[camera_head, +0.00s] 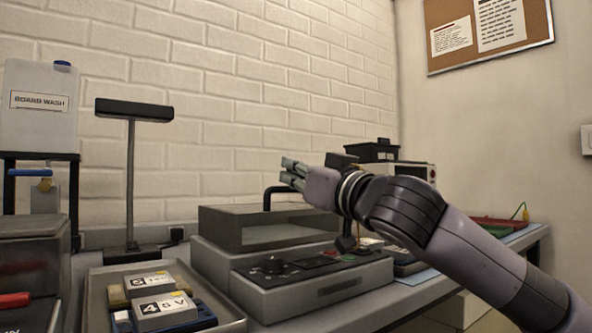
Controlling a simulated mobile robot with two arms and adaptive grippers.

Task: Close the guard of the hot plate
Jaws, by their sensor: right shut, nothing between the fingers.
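The hot plate (325,283) is a grey unit on the bench with a black control panel, a dark knob and small buttons on its sloped front. Its guard (222,228) is a grey, box-like frame with a dark see-through front, over the rear part of the unit. I cannot tell how far it is open. A black bent handle (268,199) rises above the guard, partly hidden by my right gripper. My right gripper (290,174) is shut and empty, in front of the wall above the guard, its fingers pointing left. Contact with the handle is not clear. My left gripper is out of view.
A metal tray (235,324) with labelled blocks (160,308) sits front left. A dark lamp stand (131,190) and a board wash jug (38,110) stand behind. Another instrument (415,171) sits at the back right. My right arm covers much of the right bench.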

